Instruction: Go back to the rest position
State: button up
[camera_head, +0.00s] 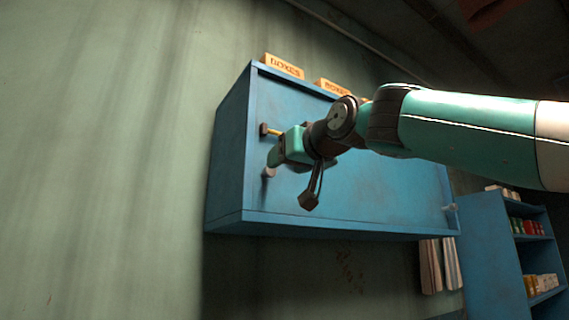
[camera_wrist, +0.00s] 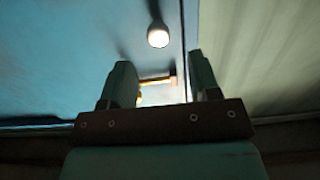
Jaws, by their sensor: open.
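My gripper (camera_head: 274,152) is in front of the left end of the blue wall cabinet (camera_head: 375,190) in the head view. In the wrist view my gripper (camera_wrist: 161,76) has its two fingers apart, with nothing seen held between them. A pale round knob (camera_wrist: 157,37) on the cabinet front lies beyond the fingertips there. The knob (camera_head: 268,172) also shows just below the gripper in the head view. I cannot tell whether the fingers touch anything.
The cabinet front looks closed. Wooden signs (camera_head: 282,67) stand on its top, partly behind my arm. A blue shelf (camera_head: 492,250) with small goods stands at the lower right. The green wall (camera_head: 110,160) left of the cabinet is bare.

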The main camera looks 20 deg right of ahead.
jog(key=shift+d, duration=0.1)
jog(key=s+a+f+n+g, duration=0.1)
jog(key=s+a+f+g, duration=0.15)
jog(key=f, duration=0.65)
jog(key=s+a+f+n+g, duration=0.1)
jog(key=f+g, duration=0.2)
jog(key=f, duration=0.5)
jog(key=s+a+f+n+g, duration=0.1)
jog(key=f+g, duration=0.2)
jog(key=f, duration=0.6)
jog(key=s+f+n+g, duration=0.1)
jog(key=s+f+g, duration=0.8)
jog(key=s+f, duration=1.4)
jog(key=shift+f, duration=0.25)
jog(key=shift+w+d, duration=0.1)
jog(key=shift+c, duration=0.4)
